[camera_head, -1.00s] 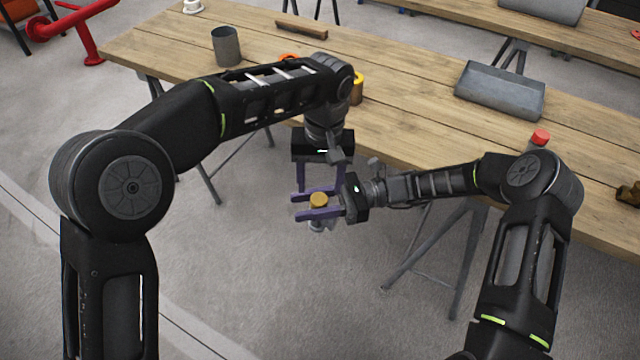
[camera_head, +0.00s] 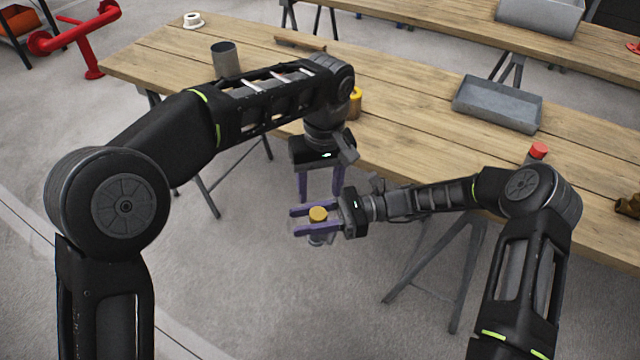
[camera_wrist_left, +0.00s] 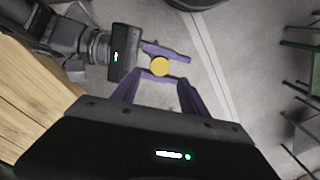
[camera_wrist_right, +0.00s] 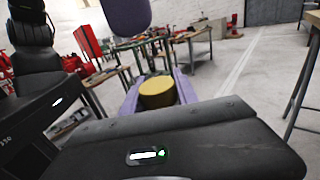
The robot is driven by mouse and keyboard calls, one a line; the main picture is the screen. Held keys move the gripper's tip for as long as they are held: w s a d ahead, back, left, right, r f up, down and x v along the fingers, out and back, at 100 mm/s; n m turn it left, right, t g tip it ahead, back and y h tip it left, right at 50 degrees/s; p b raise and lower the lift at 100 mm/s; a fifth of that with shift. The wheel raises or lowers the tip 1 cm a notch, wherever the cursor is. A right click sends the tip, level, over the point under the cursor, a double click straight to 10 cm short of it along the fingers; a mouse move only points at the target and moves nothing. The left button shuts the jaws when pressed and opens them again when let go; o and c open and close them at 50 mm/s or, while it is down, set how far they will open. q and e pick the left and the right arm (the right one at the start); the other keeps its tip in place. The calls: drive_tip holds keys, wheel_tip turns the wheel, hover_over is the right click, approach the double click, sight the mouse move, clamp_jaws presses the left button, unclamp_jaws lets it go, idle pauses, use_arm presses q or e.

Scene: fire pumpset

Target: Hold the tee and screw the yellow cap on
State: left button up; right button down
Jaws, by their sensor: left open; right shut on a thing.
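My right gripper (camera_head: 299,220) is shut on the grey tee (camera_head: 317,239), holding it in the air in front of the table. The yellow cap (camera_head: 318,213) sits on top of the tee, between the purple fingers. It also shows in the left wrist view (camera_wrist_left: 160,66) and the right wrist view (camera_wrist_right: 157,92). How far it is threaded cannot be seen. My left gripper (camera_head: 321,196) points down with fingers apart and empty, just above and behind the cap. In the left wrist view the cap appears near and between its fingertips. Most of the tee is hidden by the right fingers.
The wooden table (camera_head: 420,150) lies behind both hands. On it stand a grey can (camera_head: 226,60), a grey tray (camera_head: 498,103), a yellow-topped piece (camera_head: 355,102) beside my left wrist, and a red-topped piece (camera_head: 538,151). The floor below the hands is clear.

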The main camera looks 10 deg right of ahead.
sight(318, 213)
use_arm(q)
wheel_tip(318, 213, down, 7)
drive_tip(key=shift+a+f, duration=0.15)
drive_tip(key=shift+c, duration=0.2)
clamp_jaws()
idle(0.6)
drive_tip(key=m, duration=0.3)
drive_tip(key=shift+o, duration=0.7)
unclamp_jaws()
